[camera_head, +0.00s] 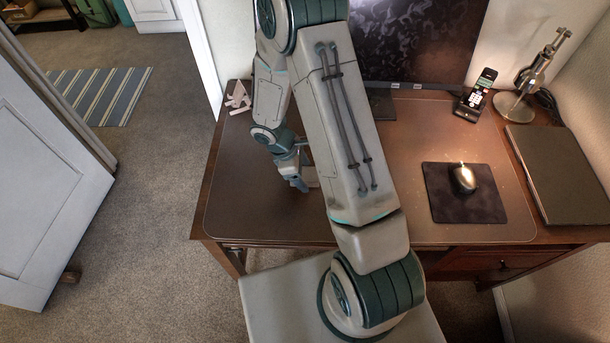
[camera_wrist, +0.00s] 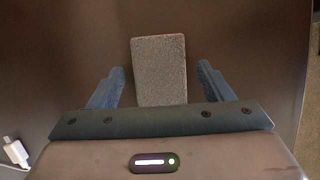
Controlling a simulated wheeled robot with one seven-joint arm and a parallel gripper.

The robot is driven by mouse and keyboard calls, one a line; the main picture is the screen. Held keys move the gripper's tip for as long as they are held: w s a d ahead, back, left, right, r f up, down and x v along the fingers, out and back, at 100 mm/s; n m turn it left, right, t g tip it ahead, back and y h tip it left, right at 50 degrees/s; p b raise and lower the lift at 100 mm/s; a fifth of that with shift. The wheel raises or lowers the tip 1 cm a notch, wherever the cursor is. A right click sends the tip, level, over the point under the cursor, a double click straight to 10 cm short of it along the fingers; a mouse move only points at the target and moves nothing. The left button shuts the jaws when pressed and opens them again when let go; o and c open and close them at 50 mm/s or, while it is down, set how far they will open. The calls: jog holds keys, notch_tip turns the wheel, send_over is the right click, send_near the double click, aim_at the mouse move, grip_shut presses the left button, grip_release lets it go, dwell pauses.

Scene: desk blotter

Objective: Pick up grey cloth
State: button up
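The grey cloth (camera_wrist: 158,62) is a small speckled rectangle lying on the dark desk surface in the wrist view. My gripper (camera_wrist: 160,74) is open, with one blue finger to the left of the cloth and one to the right. Gaps show between both fingers and the cloth's sides. The cloth's near end is hidden behind the gripper body. In the head view my gripper (camera_head: 299,184) points down at the left part of the desk, and my arm hides most of the cloth's area there.
The brown desk (camera_head: 250,205) has bare room left of my arm. White pieces (camera_head: 238,97) lie at its back left. A monitor (camera_head: 420,40) stands behind.

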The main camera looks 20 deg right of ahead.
aim_at(311, 173)
jog(key=c, duration=0.9)
jog(key=shift+r, duration=0.4)
notch_tip(311, 173, up, 4)
jog(key=shift+w+f+b, duration=0.1)
jog(key=shift+f+b, duration=0.15)
jog(key=shift+b, duration=0.05)
jog(key=s+d+r, duration=0.2)
jog(key=d, duration=0.1)
jog(key=s+d+r, duration=0.2)
jog(key=s+d, duration=0.1)
jog(key=s+d+r+b, duration=0.1)
jog(key=s+d+r, duration=0.1)
jog(key=d, duration=0.1)
jog(key=shift+s+d+r, duration=0.1)
jog(key=shift+s+r, duration=0.15)
jog(key=shift+r, duration=0.1)
jog(key=shift+o, duration=0.5)
